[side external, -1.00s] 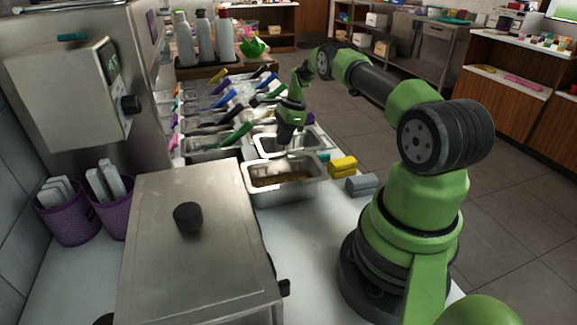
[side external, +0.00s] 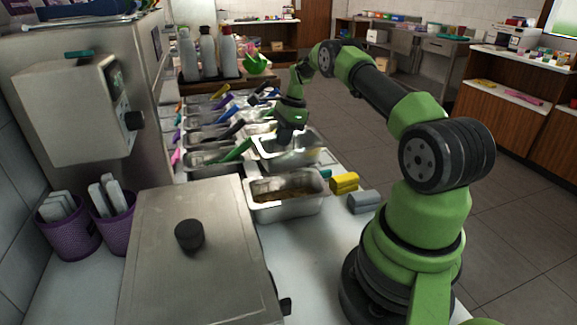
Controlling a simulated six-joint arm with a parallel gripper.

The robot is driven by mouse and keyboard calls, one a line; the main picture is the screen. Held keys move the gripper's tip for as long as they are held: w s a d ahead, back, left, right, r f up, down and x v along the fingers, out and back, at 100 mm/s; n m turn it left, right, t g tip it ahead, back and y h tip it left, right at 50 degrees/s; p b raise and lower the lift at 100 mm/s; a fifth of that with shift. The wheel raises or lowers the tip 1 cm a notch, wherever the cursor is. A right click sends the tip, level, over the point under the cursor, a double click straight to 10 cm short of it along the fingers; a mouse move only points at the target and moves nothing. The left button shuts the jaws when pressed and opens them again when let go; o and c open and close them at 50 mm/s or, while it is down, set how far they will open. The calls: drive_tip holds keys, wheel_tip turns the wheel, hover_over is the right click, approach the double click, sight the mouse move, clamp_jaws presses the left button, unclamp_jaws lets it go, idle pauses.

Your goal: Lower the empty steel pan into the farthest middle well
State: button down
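An empty-looking steel pan (side external: 303,157) with a bright rim is at the near right end of the topping rail, behind the filled pan. My gripper (side external: 291,138) points down at this pan, with its fingertips over or at the pan's far side. The fingers are small and dark, so I cannot tell whether they grip the rim. The wells of the topping rail (side external: 213,168) run away to the back in rows, several holding pans with coloured-handled utensils. The farthest middle well is too small and cluttered to make out.
A steel pan with brown contents (side external: 284,209) stands on the counter in front. Yellow blocks (side external: 344,183) and a grey block (side external: 363,202) lie to its right. Bottles (side external: 207,53) stand behind the rail. A large steel lid (side external: 200,265) fills the near left.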

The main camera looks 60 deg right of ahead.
sight(259, 145)
drive_tip(key=a+r+n, duration=0.1)
drive_tip(key=w+a+r+n, duration=0.1)
drive_tip(key=a+r+n, duration=0.1)
drive_tip(key=shift+w+r+g+y, duration=0.15)
drive_tip(key=shift+r+g+y, duration=0.15)
drive_tip(key=a+n, duration=0.1)
drive_tip(key=a+r+n+g, duration=0.1)
drive_tip(key=a+n, duration=0.1)
drive_tip(key=w+a+r+n, duration=0.1)
drive_tip(key=a+n, duration=0.1)
drive_tip(key=shift+a+r+g, duration=0.1)
drive_tip(key=shift+r+g, duration=0.05)
drive_tip(key=shift+g, duration=0.15)
drive_tip(key=w+a+n+g+h, duration=0.1)
drive_tip(key=w+a+n+h, duration=0.1)
drive_tip(key=a+n, duration=0.65)
drive_tip(key=w+a+n+g+h, duration=0.1)
drive_tip(key=a+n+h, duration=0.25)
drive_tip(key=n, duration=1.05)
wheel_tip(259, 145, down, 11)
drive_tip(key=w+d+n, duration=0.1)
drive_tip(key=w+n, duration=0.1)
drive_tip(key=n, duration=0.2)
drive_tip(key=shift+w+d+n+t, duration=0.15)
drive_tip(key=shift+d+n+t, duration=0.1)
drive_tip(key=shift+n+t, duration=0.1)
drive_tip(key=shift+f, duration=1.35)
